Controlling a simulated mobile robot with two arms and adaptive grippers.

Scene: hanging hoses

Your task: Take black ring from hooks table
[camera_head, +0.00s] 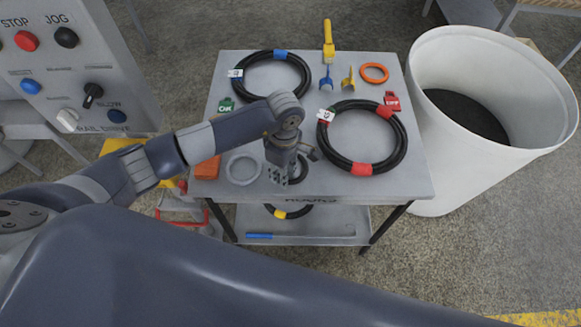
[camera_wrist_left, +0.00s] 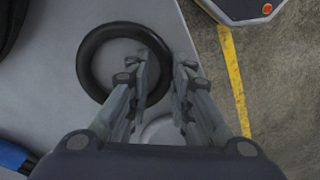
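The small black ring (camera_head: 304,174) lies flat at the front of the hooks table (camera_head: 400,183), right of a grey ring (camera_head: 243,169). In the head view my left gripper (camera_head: 283,172) is over it and hides part of it. In the left wrist view the black ring (camera_wrist_left: 85,66) lies on the grey table top. There my left gripper (camera_wrist_left: 164,72) is open, with one finger over the inside of the ring and the other outside. The ring's rim shows between the fingers. I cannot tell whether they touch it. My right gripper is not in view.
Two coiled black hoses (camera_head: 352,167) (camera_head: 263,57) lie on the table, with yellow and blue tools and an orange ring (camera_head: 375,73) near the back. A large white bin (camera_head: 480,150) stands at the right. A control panel (camera_head: 75,65) stands at the left.

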